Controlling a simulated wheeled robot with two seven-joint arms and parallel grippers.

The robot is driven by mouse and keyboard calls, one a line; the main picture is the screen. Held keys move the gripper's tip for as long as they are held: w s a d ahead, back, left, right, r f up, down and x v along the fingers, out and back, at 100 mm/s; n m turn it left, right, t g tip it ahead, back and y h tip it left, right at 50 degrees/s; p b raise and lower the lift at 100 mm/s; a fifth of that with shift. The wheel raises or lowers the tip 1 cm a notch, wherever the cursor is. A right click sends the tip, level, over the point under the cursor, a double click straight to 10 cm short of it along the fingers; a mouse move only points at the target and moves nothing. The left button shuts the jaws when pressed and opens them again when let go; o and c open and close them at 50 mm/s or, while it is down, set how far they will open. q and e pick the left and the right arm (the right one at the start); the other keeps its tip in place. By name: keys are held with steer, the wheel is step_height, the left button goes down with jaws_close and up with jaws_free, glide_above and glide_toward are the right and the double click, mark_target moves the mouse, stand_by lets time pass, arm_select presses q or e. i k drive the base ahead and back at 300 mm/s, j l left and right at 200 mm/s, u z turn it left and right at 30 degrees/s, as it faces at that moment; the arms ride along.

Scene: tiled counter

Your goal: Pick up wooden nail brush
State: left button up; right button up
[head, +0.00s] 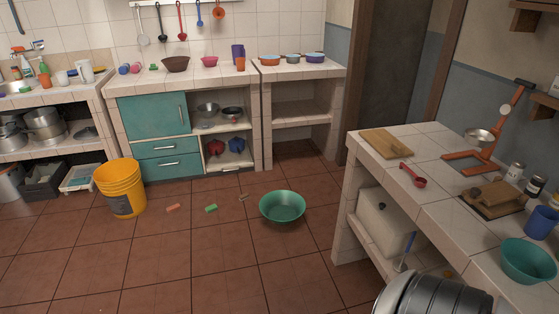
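A small brown item (243,197) lies on the tiled floor, left of a green basin. It may be the wooden nail brush, but it is too small to tell for sure. A flat reddish-pink piece (174,208) and a green piece (211,208) lie on the floor to its left. Neither of my grippers shows in the head view.
A green basin (282,207) and a yellow bucket (120,188) stand on the floor. A tiled counter (430,150) on the right holds boards and bowls. A ribbed metal container (430,298) is at the bottom right. The floor (200,265) in front is clear.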

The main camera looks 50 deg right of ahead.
mark_target(246, 197)
steer(key=i+l+z, duration=0.25)
steer(key=z, duration=0.25)
steer(key=i+l+z, duration=0.3)
steer(key=z, duration=0.15)
steer(key=i+l+z, duration=0.1)
steer(key=i+l, duration=0.2)
steer(key=i, duration=0.2)
steer(key=i+l+z, duration=0.1)
steer(key=i+l, duration=0.15)
steer(key=i, duration=0.25)
steer(key=i+j+z, duration=0.25)
steer(key=i, duration=0.3)
steer(key=i+j+z, duration=0.2)
steer(key=i+j, duration=0.15)
steer(key=i, duration=0.15)
